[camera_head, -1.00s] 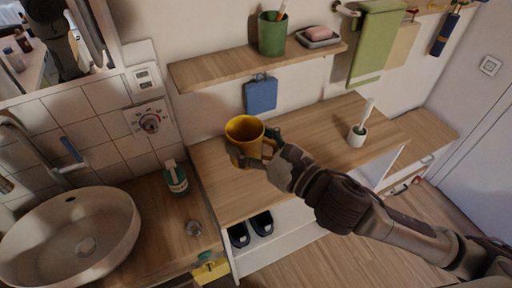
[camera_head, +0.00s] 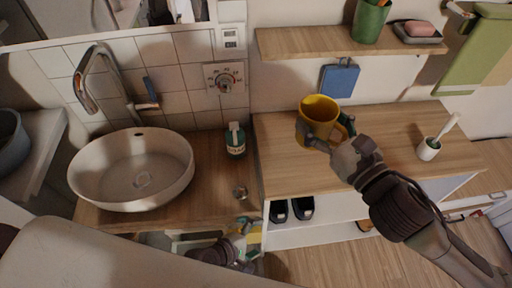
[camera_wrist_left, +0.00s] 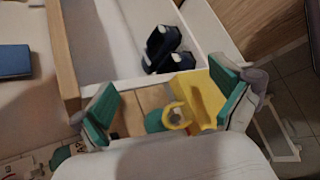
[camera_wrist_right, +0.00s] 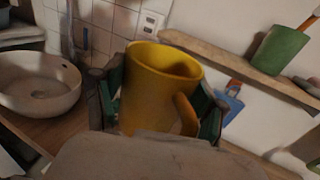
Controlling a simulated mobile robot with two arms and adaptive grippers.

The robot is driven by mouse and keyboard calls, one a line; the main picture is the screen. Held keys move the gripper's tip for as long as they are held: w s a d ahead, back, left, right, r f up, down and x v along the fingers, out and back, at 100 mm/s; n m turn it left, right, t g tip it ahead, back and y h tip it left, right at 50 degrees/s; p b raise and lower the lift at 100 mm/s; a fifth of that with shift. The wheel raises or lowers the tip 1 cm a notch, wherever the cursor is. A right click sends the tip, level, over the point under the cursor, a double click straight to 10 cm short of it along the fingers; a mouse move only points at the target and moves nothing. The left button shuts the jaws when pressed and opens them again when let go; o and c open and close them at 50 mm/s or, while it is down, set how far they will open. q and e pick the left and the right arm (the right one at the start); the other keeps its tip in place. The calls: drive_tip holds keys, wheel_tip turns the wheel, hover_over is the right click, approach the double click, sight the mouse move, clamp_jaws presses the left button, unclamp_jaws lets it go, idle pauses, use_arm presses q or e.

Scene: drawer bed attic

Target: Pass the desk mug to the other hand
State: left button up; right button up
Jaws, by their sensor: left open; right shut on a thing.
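The yellow mug (camera_head: 318,108) is upright in my right gripper (camera_head: 330,138), above the wooden counter near its back wall. In the right wrist view the mug (camera_wrist_right: 158,88) sits between the green finger pads of my right gripper (camera_wrist_right: 160,108), its handle toward the lower right. My left gripper (camera_head: 244,243) is low at the front edge of the counter, below and left of the mug and well apart from it. In the left wrist view my left gripper (camera_wrist_left: 168,108) has its green pads spread wide, with no mug between them.
A yellow object (camera_wrist_left: 200,98) and dark shoes (camera_wrist_left: 163,50) are below. A shelf (camera_head: 300,43) overhangs behind the mug. A brush holder (camera_head: 428,149) stands right.

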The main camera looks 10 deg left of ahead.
use_arm(q)
drive_tip(key=w+a+r+n+t+h, duration=0.1)
drive_tip(key=w+r+n+h, duration=0.2)
drive_tip(key=r, duration=0.7)
drive_tip(key=w+a+r+n+t, duration=0.1)
drive_tip(key=w+r+n+t, duration=0.3)
drive_tip(key=r, duration=0.6)
use_arm(e)
drive_tip(key=shift+a, duration=0.1)
use_arm(q)
wheel_tip(320, 180, up, 17)
drive_tip(key=s+n+g+h, duration=0.2)
drive_tip(key=h, duration=0.3)
drive_tip(key=x, duration=1.2)
drive_tip(key=shift+d+f, duration=0.25)
drive_tip(key=shift+f, duration=0.1)
